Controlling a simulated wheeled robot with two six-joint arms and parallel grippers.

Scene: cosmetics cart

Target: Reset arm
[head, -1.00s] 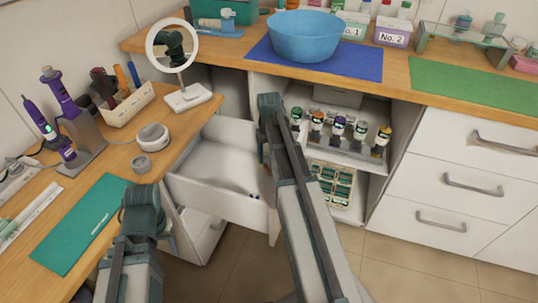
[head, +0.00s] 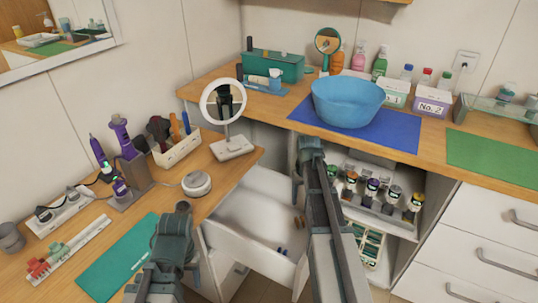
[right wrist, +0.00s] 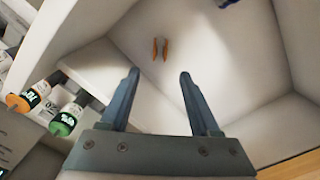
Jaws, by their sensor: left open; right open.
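My right gripper (head: 308,160) is at the end of the arm rising through the middle of the head view, near the open white drawer (head: 240,238). In the right wrist view its two fingers (right wrist: 159,76) stand apart with nothing between them. They point into a white drawer interior holding a small orange item (right wrist: 159,48) and a blue item (right wrist: 228,3). My left gripper (head: 178,218) is over the left counter, beside the green mat (head: 118,262). It holds nothing that I can see; its fingertips are hard to make out.
A blue bowl (head: 347,103) sits on a blue mat (head: 395,133) on the back counter. A round lit mirror (head: 222,101) stands at the corner. Bottles (head: 372,188) fill a shelf right of my right arm. Purple tools (head: 121,138) stand at left.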

